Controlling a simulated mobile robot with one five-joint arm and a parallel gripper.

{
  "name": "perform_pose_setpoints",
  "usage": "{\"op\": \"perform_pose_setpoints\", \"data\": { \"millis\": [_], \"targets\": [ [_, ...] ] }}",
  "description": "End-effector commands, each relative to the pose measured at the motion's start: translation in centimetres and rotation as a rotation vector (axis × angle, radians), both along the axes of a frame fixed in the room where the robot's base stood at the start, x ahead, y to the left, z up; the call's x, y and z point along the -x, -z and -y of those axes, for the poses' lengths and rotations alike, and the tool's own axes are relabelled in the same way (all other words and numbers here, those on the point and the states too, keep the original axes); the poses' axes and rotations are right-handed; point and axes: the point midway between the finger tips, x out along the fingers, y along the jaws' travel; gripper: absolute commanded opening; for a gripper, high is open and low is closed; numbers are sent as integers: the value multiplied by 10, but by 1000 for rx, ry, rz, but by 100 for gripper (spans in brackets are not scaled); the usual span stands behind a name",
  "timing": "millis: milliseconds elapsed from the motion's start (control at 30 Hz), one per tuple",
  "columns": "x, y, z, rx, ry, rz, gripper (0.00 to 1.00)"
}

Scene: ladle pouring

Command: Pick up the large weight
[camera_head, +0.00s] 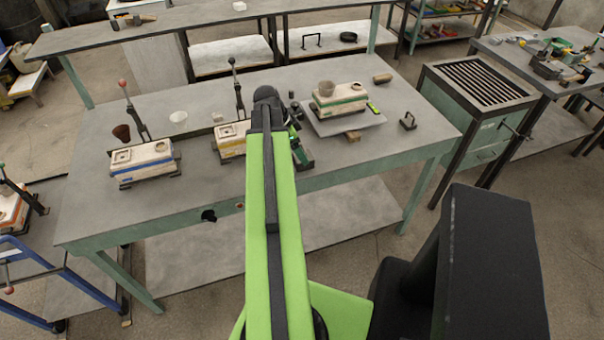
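A dark block with a handle (408,121) stands on the right part of the green-grey workbench (215,195); it may be the large weight, but I cannot tell for sure. A small dark cylinder (291,95) stands near the middle of the bench, close to the end of my arm. My green arm reaches out over the bench. Its black end (267,105) is above the middle, left of the handled block and well apart from it.
A pale mould (145,160) stands at left, and another (229,140) is partly behind my arm. A third mould (340,101) with a cup (327,88) sits on a grey plate (377,119). Upright levers rise behind the left moulds. Bare bench lies at front right.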

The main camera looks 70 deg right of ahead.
Motion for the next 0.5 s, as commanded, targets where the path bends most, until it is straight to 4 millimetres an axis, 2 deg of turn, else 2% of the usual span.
{"op": "perform_pose_setpoints", "data": {
  "millis": [233,500],
  "targets": [
    [2,11,2,0,0,0,82],
    [14,53,11,0,2,0,82]
  ]
}}
